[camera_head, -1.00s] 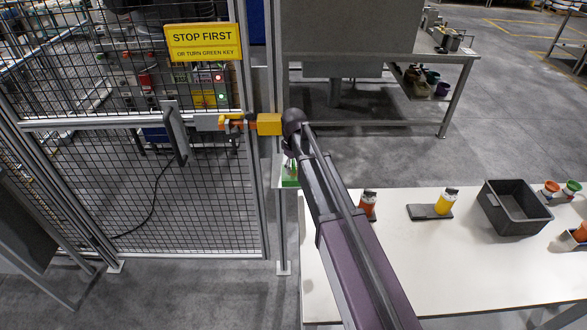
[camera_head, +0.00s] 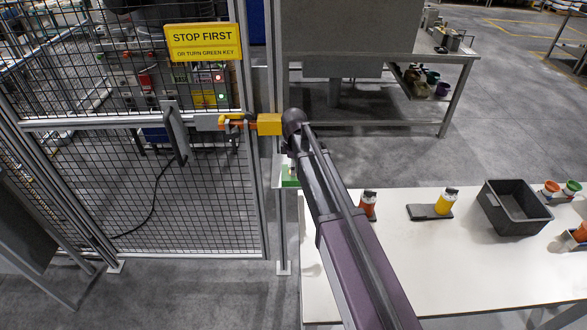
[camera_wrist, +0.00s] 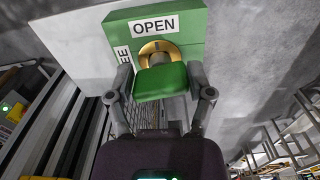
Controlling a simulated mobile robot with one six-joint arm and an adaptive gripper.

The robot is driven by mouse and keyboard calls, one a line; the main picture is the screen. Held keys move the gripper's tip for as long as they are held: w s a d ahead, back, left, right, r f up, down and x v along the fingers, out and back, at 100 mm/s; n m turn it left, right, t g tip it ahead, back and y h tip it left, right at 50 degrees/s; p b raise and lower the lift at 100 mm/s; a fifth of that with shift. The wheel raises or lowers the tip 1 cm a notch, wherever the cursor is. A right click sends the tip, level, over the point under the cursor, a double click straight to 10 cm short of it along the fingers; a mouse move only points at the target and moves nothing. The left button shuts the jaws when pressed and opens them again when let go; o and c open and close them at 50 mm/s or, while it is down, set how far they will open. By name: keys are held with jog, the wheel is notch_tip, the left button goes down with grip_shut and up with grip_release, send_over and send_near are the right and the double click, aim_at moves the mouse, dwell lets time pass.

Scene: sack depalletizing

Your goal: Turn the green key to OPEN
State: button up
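The green key (camera_wrist: 161,81) shows in the wrist view, its wide flat head facing me. It sits in front of a brass ring (camera_wrist: 159,50) on a green lock box. The box (camera_wrist: 196,30) bears a white OPEN label (camera_wrist: 154,26) above the ring; a second label at its left is partly hidden and ends in "EE". My gripper (camera_wrist: 161,80) has one finger against each side edge of the key head. In the head view the green box (camera_head: 289,180) shows beside the fence post, and my arm hides the key and most of the gripper.
A mesh gate (camera_head: 190,190) with a yellow latch (camera_head: 268,124) and a STOP FIRST sign (camera_head: 203,42) stands at left. A white table (camera_head: 400,260) at right holds a black bin (camera_head: 514,209) and bottles. Red and green lamps glow behind the mesh.

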jog(key=shift+n, duration=0.4)
jog(key=shift+r+p, duration=0.3)
jog(key=shift+p, duration=0.05)
notch_tip(320, 180, up, 10)
jog(key=p, duration=0.9)
jog(key=shift+f, duration=0.25)
jog(key=shift+s+d, duration=0.1)
jog(key=s+d+f+m+b, duration=0.4)
jog(key=s+d+m, duration=0.3)
jog(key=s, duration=0.4)
jog(key=s+d+f+m+b, duration=0.4)
jog(key=s+d+m, duration=0.4)
jog(key=s+m, duration=0.2)
jog(key=shift+s+d+f+m+b, duration=0.15)
jog(key=shift+s+f+m+b, duration=0.2)
jog(key=shift+s+f, duration=0.3)
